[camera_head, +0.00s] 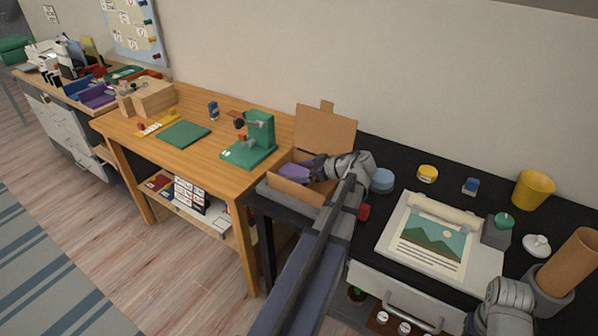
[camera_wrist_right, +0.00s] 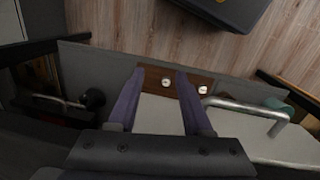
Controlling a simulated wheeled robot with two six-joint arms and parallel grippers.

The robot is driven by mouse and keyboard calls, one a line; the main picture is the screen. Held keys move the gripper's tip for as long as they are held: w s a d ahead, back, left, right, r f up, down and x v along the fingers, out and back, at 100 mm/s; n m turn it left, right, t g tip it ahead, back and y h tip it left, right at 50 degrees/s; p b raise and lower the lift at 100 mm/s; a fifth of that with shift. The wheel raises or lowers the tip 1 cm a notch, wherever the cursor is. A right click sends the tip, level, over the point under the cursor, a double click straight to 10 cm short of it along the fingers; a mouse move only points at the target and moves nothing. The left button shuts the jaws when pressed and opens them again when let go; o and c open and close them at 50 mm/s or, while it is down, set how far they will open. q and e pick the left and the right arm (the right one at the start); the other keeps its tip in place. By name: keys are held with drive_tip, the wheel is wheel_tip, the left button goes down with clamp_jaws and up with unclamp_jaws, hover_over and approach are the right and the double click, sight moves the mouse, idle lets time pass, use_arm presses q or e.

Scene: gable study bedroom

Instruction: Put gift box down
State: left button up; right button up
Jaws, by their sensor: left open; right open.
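An open brown cardboard box (camera_head: 295,190), which I take for the gift box, stands at the left end of the black desk on a dark grey base. Its lid (camera_head: 326,130) is raised at the back. My left gripper (camera_head: 290,172) comes over the right side with its purple fingers low at the box opening; the fingers partly hide the inside. I cannot tell whether they touch the box. My right gripper (camera_wrist_right: 163,90) is open and empty, its fingers apart over a drawer unit front in the right wrist view.
A landscape picture (camera_head: 432,245) lies on a white board right of my left arm. A green stand (camera_head: 258,140) is on the wooden table (camera_head: 190,155) at left. A blue round tin (camera_head: 382,181), yellow cup (camera_head: 533,189) and brown cylinder (camera_head: 572,262) stand on the black desk.

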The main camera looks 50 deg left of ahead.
use_arm(q)
drive_tip(key=shift+r, duration=0.3)
drive_tip(key=p+v, duration=0.6)
drive_tip(key=v, duration=0.6)
drive_tip(key=shift+f, duration=0.2)
drive_tip(key=shift+d, duration=0.15)
